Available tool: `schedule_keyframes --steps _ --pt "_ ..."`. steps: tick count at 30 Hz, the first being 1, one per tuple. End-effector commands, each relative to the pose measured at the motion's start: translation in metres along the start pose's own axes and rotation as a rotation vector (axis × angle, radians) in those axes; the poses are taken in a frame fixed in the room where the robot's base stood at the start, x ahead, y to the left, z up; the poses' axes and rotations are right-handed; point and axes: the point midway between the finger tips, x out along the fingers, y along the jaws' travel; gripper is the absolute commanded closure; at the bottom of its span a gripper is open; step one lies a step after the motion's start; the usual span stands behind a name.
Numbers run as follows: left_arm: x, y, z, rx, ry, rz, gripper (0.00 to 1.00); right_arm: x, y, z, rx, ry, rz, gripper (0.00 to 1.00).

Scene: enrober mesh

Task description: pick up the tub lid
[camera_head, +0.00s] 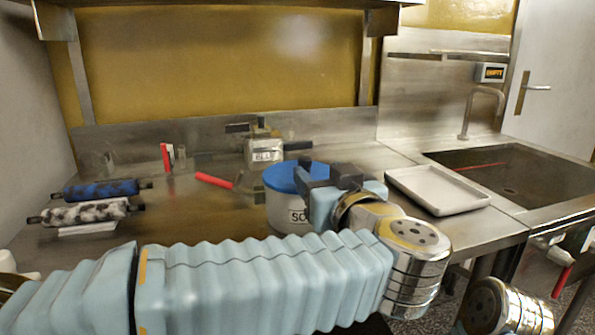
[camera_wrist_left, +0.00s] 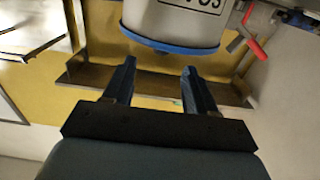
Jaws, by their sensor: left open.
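The tub lid (camera_head: 287,177) is a round blue lid sitting on a white tub (camera_head: 281,211) with dark lettering, on the steel counter. The lid's blue edge also shows in the left wrist view (camera_wrist_left: 172,46), where the tub appears upside down. My left gripper (camera_head: 303,176) is at the right side of the lid in the head view, its dark fingers reaching over it and hiding part of it. In the left wrist view its fingers (camera_wrist_left: 158,66) are spread apart with nothing between them. I cannot tell whether they touch the lid. My right gripper is not in view.
A pale tray (camera_head: 437,190) lies right of the tub, beside the sink (camera_head: 515,178). A labelled container (camera_head: 264,151) stands behind. A red handle (camera_head: 213,180) and two patterned rollers, one blue (camera_head: 100,189) and one black-and-white (camera_head: 85,213), lie to the left.

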Motion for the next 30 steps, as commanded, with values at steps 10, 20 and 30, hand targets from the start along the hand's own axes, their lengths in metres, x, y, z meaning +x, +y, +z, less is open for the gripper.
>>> schedule_keyframes --steps 10,20,30 --pt "0.051 0.0 0.0 0.0 0.0 0.0 0.43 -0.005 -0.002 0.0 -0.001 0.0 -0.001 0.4" --pt "0.097 -0.001 -0.003 0.001 0.0 0.0 0.43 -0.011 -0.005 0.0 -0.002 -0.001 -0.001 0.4" --pt "0.102 -0.002 -0.002 0.0 0.001 0.0 0.51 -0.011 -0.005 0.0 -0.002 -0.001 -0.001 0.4"
